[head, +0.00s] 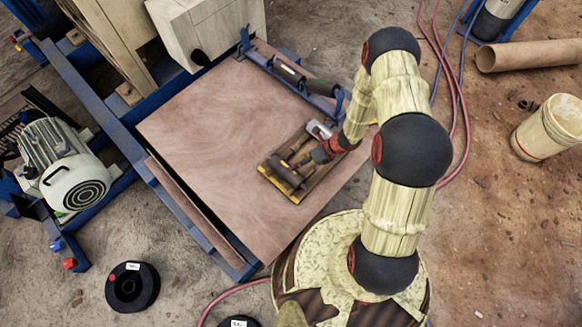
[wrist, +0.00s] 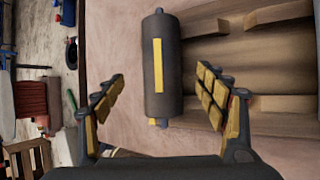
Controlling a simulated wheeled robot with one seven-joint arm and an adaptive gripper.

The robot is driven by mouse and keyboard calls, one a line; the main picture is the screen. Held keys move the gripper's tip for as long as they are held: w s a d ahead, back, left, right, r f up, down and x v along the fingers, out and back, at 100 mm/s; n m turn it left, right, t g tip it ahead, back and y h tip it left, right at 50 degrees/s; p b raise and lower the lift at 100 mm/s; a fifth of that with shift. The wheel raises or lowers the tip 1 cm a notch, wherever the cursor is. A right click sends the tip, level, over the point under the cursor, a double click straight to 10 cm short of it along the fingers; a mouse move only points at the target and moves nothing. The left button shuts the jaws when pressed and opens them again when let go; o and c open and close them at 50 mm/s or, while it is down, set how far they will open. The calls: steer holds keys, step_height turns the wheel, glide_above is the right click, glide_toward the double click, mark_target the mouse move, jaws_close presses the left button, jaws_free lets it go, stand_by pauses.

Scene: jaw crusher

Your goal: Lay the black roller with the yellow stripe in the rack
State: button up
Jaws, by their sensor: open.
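The black roller with the yellow stripe (wrist: 154,90) lies between the spread fingers of my gripper (wrist: 160,112) in the wrist view, with gaps on both sides. It is at the left side of a brown wooden tray (wrist: 250,75). In the head view the roller (head: 286,173) shows at the lower left end of the tray, partly hidden by my gripper (head: 300,163). My gripper is open and empty. A blue rack (head: 262,62) stands along the far edge of the board. A dark roller with a pale green stripe (head: 290,73) lies in its left part, another dark roller (head: 322,88) further right.
The brown board (head: 205,135) is clear left of the tray. A cream machine housing (head: 200,30) stands behind it. A grey motor (head: 65,165) is at the left, a black disc (head: 132,287) on the floor. A bucket (head: 549,128) stands at the right.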

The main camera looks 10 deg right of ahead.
steer(key=shift+v, duration=1.5)
steer(key=s+n, duration=0.1)
steer(key=s+a+n+g, duration=0.1)
steer(key=s+n, duration=0.1)
steer(key=s+a+r+n, duration=0.1)
steer(key=s, duration=0.1)
steer(key=shift+n+g+y, duration=0.4)
steer(key=s+d+r+n+t+h+p, duration=0.1)
steer(key=r+n, duration=0.7)
steer(key=r, duration=1.2)
steer(key=s+d+r+n+t+h+p, duration=0.2)
steer(key=s+r+n, duration=0.4)
steer(key=r, duration=1.4)
steer(key=s+d+r+n+t+h+p, duration=0.1)
steer(key=s+r+n+h+p, duration=0.3)
steer(key=r+n, duration=0.7)
step_height(320, 180, up, 9)
steer(key=shift+s+d+r+n+t+h, duration=0.15)
steer(key=shift+s+d+n+t+h, duration=0.2)
steer(key=shift+t+h, duration=0.35)
